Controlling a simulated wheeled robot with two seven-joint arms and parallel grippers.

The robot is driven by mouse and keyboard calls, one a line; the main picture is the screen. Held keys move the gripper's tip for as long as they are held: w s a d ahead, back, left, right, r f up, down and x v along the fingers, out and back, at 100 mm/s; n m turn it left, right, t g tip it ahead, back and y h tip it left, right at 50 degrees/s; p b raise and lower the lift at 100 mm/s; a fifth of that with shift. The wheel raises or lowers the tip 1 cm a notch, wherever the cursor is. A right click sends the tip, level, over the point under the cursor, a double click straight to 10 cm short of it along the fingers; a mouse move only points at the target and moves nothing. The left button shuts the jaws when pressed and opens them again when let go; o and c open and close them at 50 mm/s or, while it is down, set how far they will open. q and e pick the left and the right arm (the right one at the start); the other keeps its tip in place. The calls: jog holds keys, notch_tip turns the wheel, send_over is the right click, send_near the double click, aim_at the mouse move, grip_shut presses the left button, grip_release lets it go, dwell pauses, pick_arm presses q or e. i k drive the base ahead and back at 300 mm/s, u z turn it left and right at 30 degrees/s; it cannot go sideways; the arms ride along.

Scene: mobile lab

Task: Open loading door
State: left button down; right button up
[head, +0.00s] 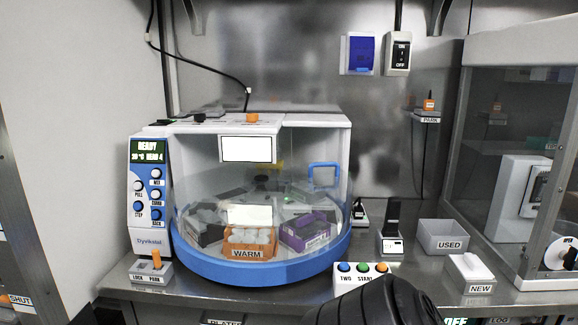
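A white benchtop machine (318,121) with a blue round base rim (260,272) stands on the metal bench. Its rounded clear front (215,190) appears to be the loading door and seems to cover the chamber. I cannot tell for sure whether it is fully shut. A square blue handle frame (324,164) sits at its right side. Behind the clear front are an orange rack (236,250) marked WARM and a purple box (312,238). A dark arm part of mine rises at the bottom edge, right of centre. Neither gripper's fingers show.
A lever block (150,272) marked LOCK and PARK stands at front left. A button box (362,268), a grey USED bin (443,237) and a NEW block (470,270) stand to the right. A glass-sided cabinet (487,150) bounds the right side.

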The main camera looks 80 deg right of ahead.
aim_at(349, 193)
jog(key=k, duration=0.5)
jog(key=z, duration=0.85)
